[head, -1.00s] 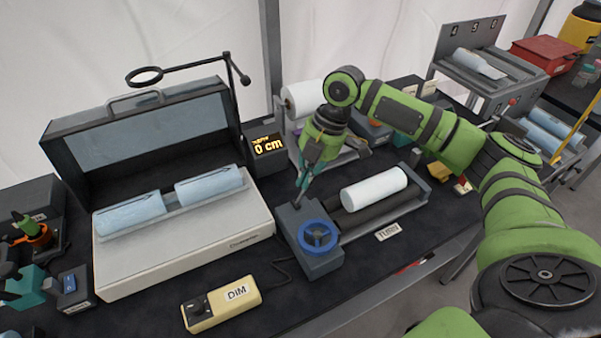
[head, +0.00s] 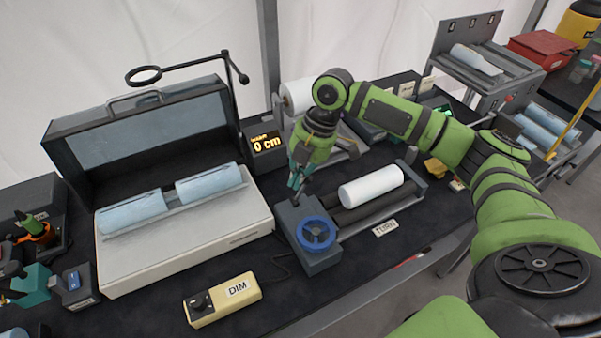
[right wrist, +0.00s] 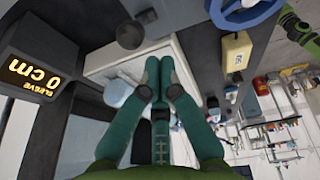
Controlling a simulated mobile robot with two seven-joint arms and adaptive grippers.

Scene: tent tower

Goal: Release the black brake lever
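The grey roller drive box (head: 322,262) with a blue handwheel (head: 317,233) stands mid-table in the head view. A dark round knob (right wrist: 130,36), seemingly the end of the black brake lever, shows in the right wrist view, up and left of my fingertips and apart from them. In the head view the lever is too small and too close to the gripper to make out. My right gripper (head: 296,182) is just above the back of the box. Its teal fingertips (right wrist: 159,64) are together in the right wrist view with nothing visible between them. My left gripper is not in view.
A white roll (head: 371,187) lies on dark rollers right of the box. A display (head: 265,143) reading 0 cm stands behind. An open case (head: 190,245) with blue rolls is at left. A cream DIM box (head: 222,299) is in front. A TURN label (head: 386,229) lies at right.

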